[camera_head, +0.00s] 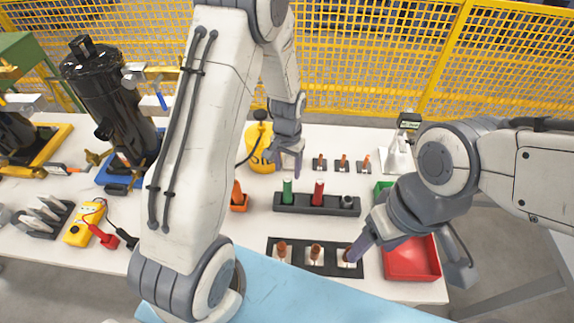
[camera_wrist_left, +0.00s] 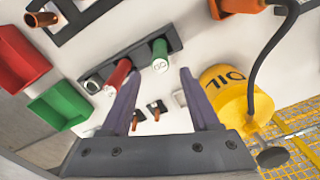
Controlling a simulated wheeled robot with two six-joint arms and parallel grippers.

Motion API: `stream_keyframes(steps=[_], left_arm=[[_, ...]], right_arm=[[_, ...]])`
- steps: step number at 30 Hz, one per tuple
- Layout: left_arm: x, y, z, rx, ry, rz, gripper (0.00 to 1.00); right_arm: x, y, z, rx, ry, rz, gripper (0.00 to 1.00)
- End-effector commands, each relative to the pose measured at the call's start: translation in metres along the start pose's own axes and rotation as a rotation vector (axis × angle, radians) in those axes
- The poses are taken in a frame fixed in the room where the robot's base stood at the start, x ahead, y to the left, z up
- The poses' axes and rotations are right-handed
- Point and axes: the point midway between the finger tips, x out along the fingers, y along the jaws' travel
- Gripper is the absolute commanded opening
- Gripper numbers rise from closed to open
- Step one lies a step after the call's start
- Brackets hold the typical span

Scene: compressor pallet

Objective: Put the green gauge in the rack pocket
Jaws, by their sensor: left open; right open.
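The green gauge (camera_head: 287,190) stands upright in the left end of a black rack (camera_head: 332,206). A red gauge (camera_head: 318,192) stands beside it, and the rack's right-end pocket (camera_head: 348,200) has no coloured gauge. My left gripper (camera_head: 285,160) is open and empty, just behind and above the green gauge. In the left wrist view the green gauge (camera_wrist_left: 160,57) lies just beyond the gap between my left gripper's fingertips (camera_wrist_left: 159,73), with the red gauge (camera_wrist_left: 118,77) beside the left finger. My right gripper (camera_head: 410,265) is open over the red bin.
A yellow oil can (camera_head: 262,150) stands close beside my left gripper. A red bin (camera_head: 412,262) and a green bin (camera_head: 382,190) are at the right. A dark tray (camera_head: 272,260) with copper-coloured parts lies in front. Black compressors stand at the left.

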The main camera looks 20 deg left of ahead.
Motion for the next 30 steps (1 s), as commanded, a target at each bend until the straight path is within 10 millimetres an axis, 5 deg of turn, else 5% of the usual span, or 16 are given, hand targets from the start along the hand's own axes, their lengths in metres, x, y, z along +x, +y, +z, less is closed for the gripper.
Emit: stream_keyframes(steps=[6, 11, 15, 19, 24, 30], left_arm=[[-0.023, 0.006, 0.001, 0.012, 0.004, 0.000, 0.62], [-0.070, 0.055, 0.020, 0.104, 0.020, 0.008, 0.62], [-0.125, 0.114, 0.071, 0.241, 0.034, 0.027, 0.62], [-0.161, 0.150, 0.132, 0.363, 0.038, 0.050, 0.62], [-0.182, 0.165, 0.194, 0.477, 0.036, 0.075, 0.62], [-0.187, 0.165, 0.220, 0.525, 0.031, 0.085, 0.62]], right_arm=[[0.003, 0.000, 0.000, 0.000, 0.000, 0.000, 0.70], [0.003, 0.000, 0.000, 0.000, 0.000, 0.000, 0.70], [0.003, 0.000, 0.000, 0.000, 0.000, 0.000, 0.70], [0.003, 0.000, 0.000, 0.000, 0.000, 0.000, 0.70], [0.003, 0.000, 0.000, 0.000, 0.000, 0.000, 0.70], [0.003, 0.000, 0.000, 0.000, 0.000, 0.000, 0.70]])
